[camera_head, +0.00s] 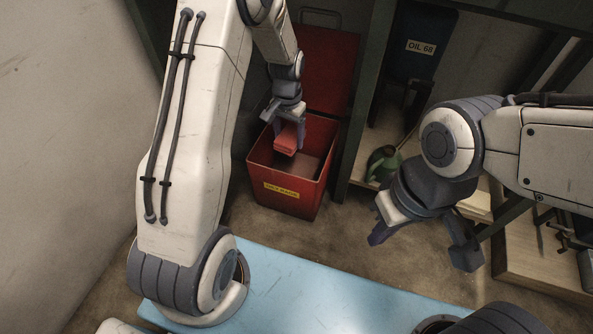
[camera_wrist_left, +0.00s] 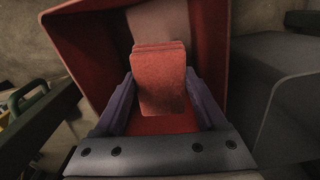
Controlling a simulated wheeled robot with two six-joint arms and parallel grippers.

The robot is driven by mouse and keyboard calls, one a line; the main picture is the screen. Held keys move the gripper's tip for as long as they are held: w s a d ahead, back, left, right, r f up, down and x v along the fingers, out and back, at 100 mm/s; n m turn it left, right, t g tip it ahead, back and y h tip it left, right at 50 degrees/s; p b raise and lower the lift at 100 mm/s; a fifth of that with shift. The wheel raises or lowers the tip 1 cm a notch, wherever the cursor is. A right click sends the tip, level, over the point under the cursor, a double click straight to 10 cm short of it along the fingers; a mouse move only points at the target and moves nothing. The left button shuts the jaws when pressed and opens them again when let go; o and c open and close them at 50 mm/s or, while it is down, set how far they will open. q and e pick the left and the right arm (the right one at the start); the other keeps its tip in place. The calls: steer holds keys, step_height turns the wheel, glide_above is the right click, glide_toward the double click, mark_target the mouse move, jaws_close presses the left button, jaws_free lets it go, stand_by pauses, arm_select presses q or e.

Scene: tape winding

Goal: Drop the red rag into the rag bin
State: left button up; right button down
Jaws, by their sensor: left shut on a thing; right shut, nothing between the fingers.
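The red rag (camera_head: 286,140) is a folded block held in my left gripper (camera_head: 284,122). The gripper is shut on it, above and partly inside the mouth of the open red rag bin (camera_head: 297,205). In the left wrist view, the rag (camera_wrist_left: 160,82) sits between the two fingers, with the red bin wall (camera_wrist_left: 85,50) around and behind it. The rag hangs clear of the bin floor in the head view. The bin's lid (camera_head: 322,70) is raised at the back.
A dark green shelf post (camera_head: 362,110) stands close to the bin's right side. A blue oil container (camera_head: 420,45) and a green object (camera_head: 384,162) are on the shelving. A light blue surface (camera_head: 300,290) lies in front. Bare floor lies between it and the bin.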

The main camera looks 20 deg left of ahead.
arm_select(q)
steer(key=o, duration=1.1)
steer(key=shift+o, duration=0.2)
step_height(320, 180, up, 8)
steer(key=p, duration=0.5)
steer(key=shift+f+p, duration=0.15)
steer(key=shift+p, duration=0.2)
steer(key=shift+s, duration=0.1)
